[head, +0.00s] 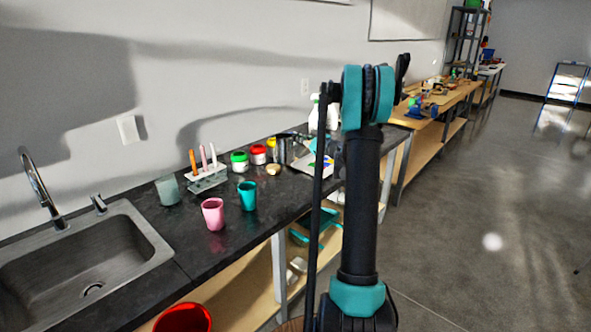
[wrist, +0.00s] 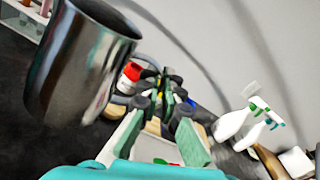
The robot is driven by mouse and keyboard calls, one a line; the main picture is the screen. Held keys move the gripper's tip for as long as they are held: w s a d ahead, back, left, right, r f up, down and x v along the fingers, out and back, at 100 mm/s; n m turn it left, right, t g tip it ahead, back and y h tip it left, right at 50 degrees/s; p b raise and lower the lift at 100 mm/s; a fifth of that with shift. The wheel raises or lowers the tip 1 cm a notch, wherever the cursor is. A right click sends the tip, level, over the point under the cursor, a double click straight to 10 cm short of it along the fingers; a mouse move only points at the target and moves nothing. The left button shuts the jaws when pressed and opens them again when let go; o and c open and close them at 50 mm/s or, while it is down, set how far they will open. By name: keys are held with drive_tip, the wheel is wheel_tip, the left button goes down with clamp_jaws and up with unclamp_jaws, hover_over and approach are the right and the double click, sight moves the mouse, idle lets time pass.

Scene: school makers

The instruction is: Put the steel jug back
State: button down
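The steel jug (head: 283,148) stands on the dark counter near the wall, beside the small jars. In the wrist view the jug (wrist: 82,62) is large and close at the upper left, shiny grey with its rim showing, tilted in the picture. My gripper (wrist: 162,106) has its two fingers apart, with pale green pads and dark tips. The jug is to the left of the fingers, not between them. No object is clearly held. In the head view my own arm hides most of the gripper.
The counter (head: 170,235) holds a pink cup (head: 213,214), a teal cup (head: 247,195), a rack (head: 207,178), a green-lidded jar (head: 239,162) and a red-lidded jar (head: 258,154). White spray bottles (wrist: 238,122) stand right of the gripper. A sink (head: 90,262) is at left.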

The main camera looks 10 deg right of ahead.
wheel_tip(320, 180, down, 13)
drive_tip(key=shift+f, duration=0.1)
idle(0.4)
drive_tip(key=c, duration=2.1)
unclamp_jaws()
drive_tip(key=shift+f, duration=0.1)
drive_tip(key=shift+c, duration=0.2)
drive_tip(key=o, duration=0.4)
